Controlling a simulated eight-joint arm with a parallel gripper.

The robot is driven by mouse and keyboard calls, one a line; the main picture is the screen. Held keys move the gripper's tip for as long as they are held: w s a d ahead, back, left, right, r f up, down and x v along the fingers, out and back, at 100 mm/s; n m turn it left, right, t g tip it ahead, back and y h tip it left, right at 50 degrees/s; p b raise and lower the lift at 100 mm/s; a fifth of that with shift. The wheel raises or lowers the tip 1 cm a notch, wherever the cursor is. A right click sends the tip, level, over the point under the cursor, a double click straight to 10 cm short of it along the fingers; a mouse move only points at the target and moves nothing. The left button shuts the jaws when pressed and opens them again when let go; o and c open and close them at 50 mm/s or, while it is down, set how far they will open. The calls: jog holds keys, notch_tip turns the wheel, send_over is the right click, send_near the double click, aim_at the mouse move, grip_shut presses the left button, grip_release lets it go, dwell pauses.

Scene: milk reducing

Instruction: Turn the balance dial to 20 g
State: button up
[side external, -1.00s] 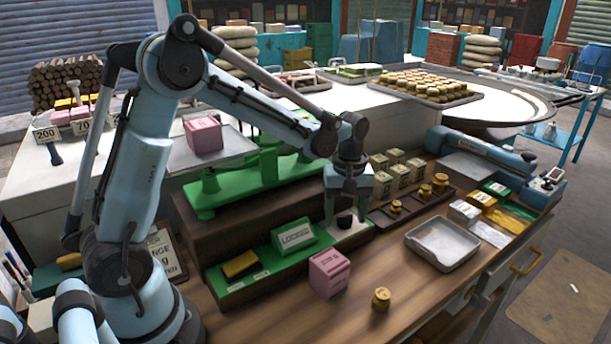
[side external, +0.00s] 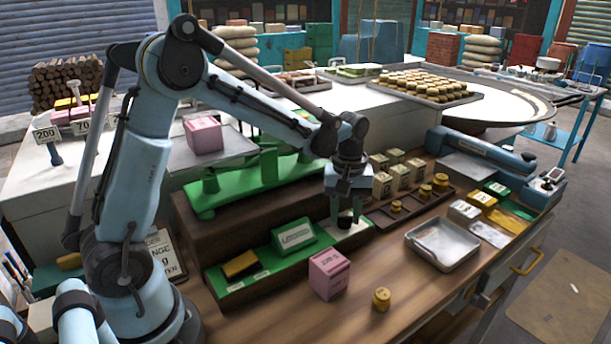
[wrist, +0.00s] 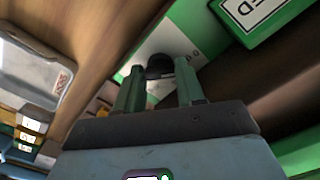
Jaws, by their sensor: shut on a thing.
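The balance dial is a black knob (side external: 345,219) on a pale plate (side external: 360,227) at the right end of the green base (side external: 262,267). In the side view my gripper (side external: 345,213) points straight down on it. The knob also shows in the wrist view (wrist: 158,67), between the tips of my two green fingers (wrist: 160,78). My gripper is shut on the knob, whose sides are partly hidden by the fingers. The dial's marks are too small and too covered to read. A green block with a white label (side external: 294,235) stands left of the dial.
A pink box (side external: 328,275) and a brass weight (side external: 381,299) stand on the wooden bench in front. A metal tray (side external: 442,243) lies to the right. Brass weights and cream boxes (side external: 398,177) stand close behind on the right. The green balance (side external: 245,185) is behind left.

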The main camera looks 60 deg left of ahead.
jog(key=m, duration=1.1)
jog(key=shift+m, duration=0.4)
jog(key=m, duration=0.5)
jog(key=shift+a, duration=0.1)
jog(key=m, duration=0.5)
jog(key=shift+m, duration=0.3)
jog(key=o, duration=1)
jog(key=shift+o, duration=0.2)
